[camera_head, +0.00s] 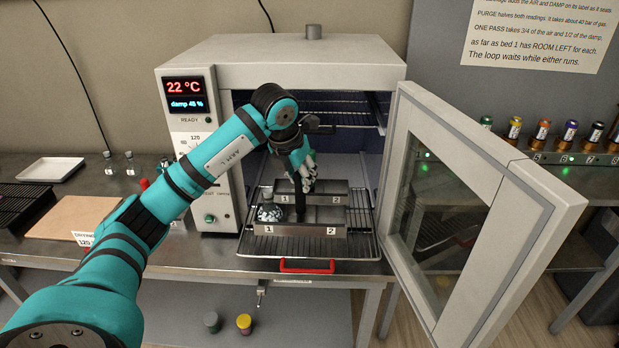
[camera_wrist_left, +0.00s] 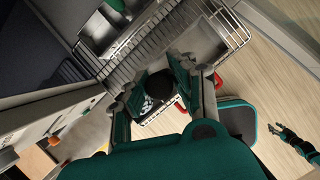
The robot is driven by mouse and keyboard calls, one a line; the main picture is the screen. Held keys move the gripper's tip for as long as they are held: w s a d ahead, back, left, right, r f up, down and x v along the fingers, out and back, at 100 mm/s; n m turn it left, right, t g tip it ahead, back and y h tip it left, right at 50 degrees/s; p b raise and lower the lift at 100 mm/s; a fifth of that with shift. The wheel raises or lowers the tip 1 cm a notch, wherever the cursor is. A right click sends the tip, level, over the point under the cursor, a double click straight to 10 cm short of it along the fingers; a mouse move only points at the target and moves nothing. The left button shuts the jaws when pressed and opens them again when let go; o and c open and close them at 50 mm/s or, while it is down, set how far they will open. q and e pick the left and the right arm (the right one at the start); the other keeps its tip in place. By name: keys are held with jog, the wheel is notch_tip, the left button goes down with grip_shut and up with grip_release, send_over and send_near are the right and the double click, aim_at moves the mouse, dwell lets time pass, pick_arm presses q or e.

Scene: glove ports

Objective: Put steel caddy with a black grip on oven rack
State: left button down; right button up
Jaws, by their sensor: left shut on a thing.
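The steel caddy (camera_head: 302,228) with numbered places 1 and 2 is at the front of the pulled-out oven rack (camera_head: 318,250). Its black grip (camera_head: 299,206) stands upright from its middle. My left gripper (camera_head: 303,180) is shut on this grip from above; the grip's round top (camera_wrist_left: 155,87) shows between the fingers in the left wrist view. A flask (camera_head: 269,212) with dark speckled contents stands in place 1; place 2 looks empty. I cannot tell whether the caddy's base touches the wires. My right gripper (camera_wrist_left: 283,132) shows small at the wrist view's right edge.
A second steel caddy (camera_head: 325,192) stands close behind. The oven door (camera_head: 455,205) is swung open on the right. The rack's red handle (camera_head: 307,267) is at the front. A control panel (camera_head: 206,150) borders the left. A wooden board (camera_head: 80,217) lies farther left.

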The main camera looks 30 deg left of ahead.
pick_arm(q)
jog(key=w+f, duration=0.1)
jog(key=f+p, duration=0.1)
jog(key=w+f, duration=0.1)
jog(key=shift+w+d+f+p, duration=0.3)
jog(key=shift+d+p, duration=0.05)
jog(key=shift+p, duration=0.05)
pick_arm(e)
jog(key=shift+w+d+r, duration=0.1)
jog(key=shift+w+r, duration=0.05)
jog(key=shift+r, duration=0.45)
jog(key=shift+w+d+r, duration=0.1)
jog(key=shift+w+r, duration=0.05)
jog(key=shift+r, duration=0.45)
pick_arm(q)
jog(key=c, duration=1.1)
grip_release()
jog(key=shift+f, duration=0.15)
jog(key=b+v, duration=0.2)
jog(key=v, duration=1)
jog(key=shift+s, duration=0.1)
pick_arm(e)
notch_tip(320, 180, down, 2)
jog(key=shift+f, duration=0.1)
jog(key=shift+a, duration=0.1)
